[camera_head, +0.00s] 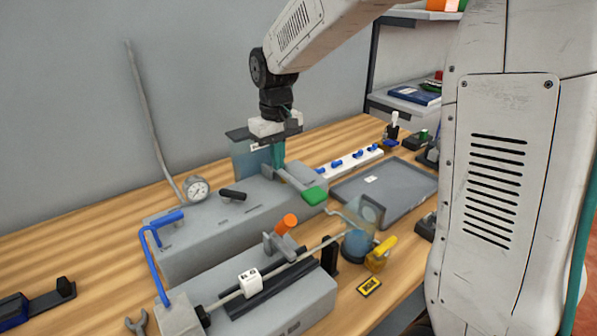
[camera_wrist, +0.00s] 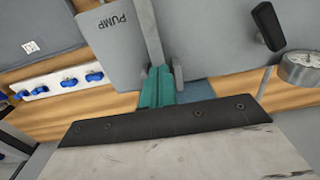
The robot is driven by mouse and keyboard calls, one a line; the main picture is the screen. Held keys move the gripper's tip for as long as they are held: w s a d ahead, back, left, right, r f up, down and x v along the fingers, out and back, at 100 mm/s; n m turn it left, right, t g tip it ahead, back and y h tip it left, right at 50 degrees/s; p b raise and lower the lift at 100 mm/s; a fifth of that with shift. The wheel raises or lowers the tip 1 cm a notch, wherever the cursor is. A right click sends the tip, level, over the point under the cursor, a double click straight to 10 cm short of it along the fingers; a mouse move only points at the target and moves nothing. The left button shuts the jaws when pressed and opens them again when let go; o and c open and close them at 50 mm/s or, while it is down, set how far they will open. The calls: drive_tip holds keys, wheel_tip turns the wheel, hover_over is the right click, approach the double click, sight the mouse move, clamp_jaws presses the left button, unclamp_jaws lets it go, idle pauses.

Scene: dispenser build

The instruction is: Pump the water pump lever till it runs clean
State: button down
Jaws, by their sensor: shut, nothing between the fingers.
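The pump lever is a grey bar with a green grip (camera_head: 314,195), on a grey housing (camera_head: 235,215). The grip points toward the front right, low over the housing's right end. In the wrist view the grey bar (camera_wrist: 147,30) runs up and away beside a plate marked PUMP (camera_wrist: 105,45). My gripper (camera_head: 278,164) is above the lever's inner end, away from the green grip. Its teal fingers (camera_wrist: 157,76) are shut and empty, close to the bar's pivot; whether they touch it I cannot tell. A clear cup (camera_head: 359,240) with bluish contents stands at the right.
A gauge (camera_head: 196,189) and a black handle (camera_head: 232,195) stand on the housing. In front is a second grey unit (camera_head: 300,300) with a blue pipe (camera_head: 152,240) and orange knob (camera_head: 289,222). A tray (camera_head: 400,190) and a white strip (camera_head: 347,162) lie behind right.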

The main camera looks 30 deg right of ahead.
drive_tip(key=shift+s+f, duration=0.2)
drive_tip(key=shift+f, duration=0.4)
drive_tip(key=shift+w+r, duration=0.15)
drive_tip(key=shift+r, duration=0.7)
drive_tip(key=shift+w+r, duration=0.1)
drive_tip(key=shift+r, duration=0.7)
wheel_tip(320, 180, up, 6)
drive_tip(key=shift+s, duration=0.1)
drive_tip(key=s+d+f+m, duration=0.1)
drive_tip(key=s, duration=1.4)
drive_tip(key=s+d+f+m+t, duration=0.1)
drive_tip(key=s+d+f, duration=0.1)
drive_tip(key=s, duration=1.3)
drive_tip(key=shift+f, duration=0.15)
